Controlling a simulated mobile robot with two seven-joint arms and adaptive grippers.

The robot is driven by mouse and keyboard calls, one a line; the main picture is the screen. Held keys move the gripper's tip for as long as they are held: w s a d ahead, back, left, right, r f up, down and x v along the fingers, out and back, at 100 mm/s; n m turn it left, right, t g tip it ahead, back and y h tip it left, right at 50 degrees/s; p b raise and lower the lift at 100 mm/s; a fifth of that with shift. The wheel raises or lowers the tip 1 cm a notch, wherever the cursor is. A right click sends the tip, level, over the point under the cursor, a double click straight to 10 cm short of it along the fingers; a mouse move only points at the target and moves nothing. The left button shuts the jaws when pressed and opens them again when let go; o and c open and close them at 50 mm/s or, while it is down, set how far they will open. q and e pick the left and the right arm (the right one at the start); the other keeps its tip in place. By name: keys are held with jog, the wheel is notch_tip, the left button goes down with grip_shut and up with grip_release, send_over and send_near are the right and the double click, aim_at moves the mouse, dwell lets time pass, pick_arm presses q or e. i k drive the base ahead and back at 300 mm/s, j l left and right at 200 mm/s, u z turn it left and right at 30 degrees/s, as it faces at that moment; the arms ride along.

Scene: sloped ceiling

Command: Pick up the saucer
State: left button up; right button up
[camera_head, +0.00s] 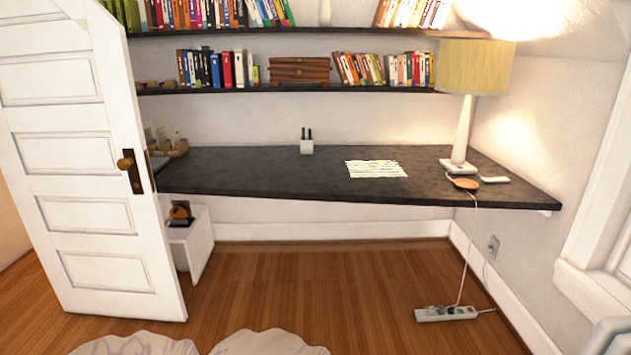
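A small flat orange round thing (466,183) lies near the front edge of the dark desk (270,175), at its right end, just in front of the lamp base. It looks like the saucer, but it is too small to be sure. Neither of my grippers is in view. A pale grey rounded part shows at the bottom right corner, and I cannot tell what it is.
A lamp (460,135), a white flat object (495,180), a paper sheet (376,169) and a pen cup (307,146) stand or lie on the desk. A cable hangs to a power strip (446,313). An open white door (85,160) is at left. The wooden floor (330,280) is mostly clear.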

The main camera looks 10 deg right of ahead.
aim_at(468, 184)
jog(key=i+z, duration=0.45)
jog(key=i, duration=0.15)
jog(key=i+j+z, duration=0.1)
jog(key=i+z, duration=0.35)
jog(key=i, duration=0.2)
jog(key=i+l+z, duration=0.1)
jog(key=i+z, duration=0.3)
jog(key=i, duration=0.95)
